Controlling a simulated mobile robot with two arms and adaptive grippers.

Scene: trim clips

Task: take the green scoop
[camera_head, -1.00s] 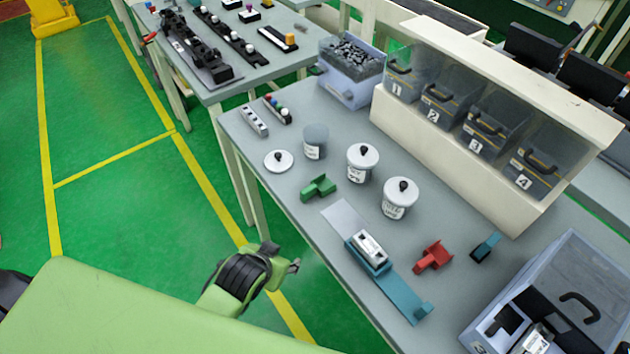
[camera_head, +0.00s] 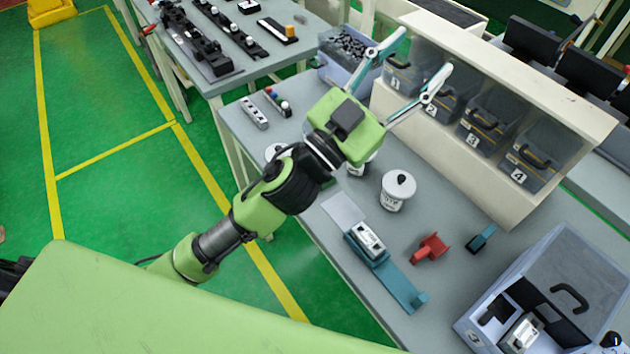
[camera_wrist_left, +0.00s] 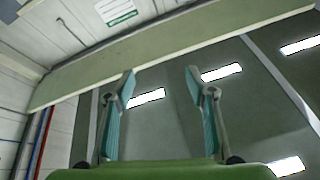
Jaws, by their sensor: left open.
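My left gripper (camera_head: 422,55) is open and empty, raised over the table in front of the numbered bins. Its two teal fingers point up and away to the right in the head view. The fingers also show spread apart in the left wrist view (camera_wrist_left: 160,80), with only wall, beam and ceiling lights beyond them. The green scoop is hidden behind my left arm in the head view, and the left wrist view does not show it. My right gripper is not clearly in view.
A white lidded jar (camera_head: 397,192), a red scoop (camera_head: 430,249), a teal scoop (camera_head: 481,240) and a teal stand (camera_head: 400,289) occupy the grey table. A cream shelf (camera_head: 488,185) holds several numbered bins behind. A clear-sided box (camera_head: 465,325) stands at the lower right.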

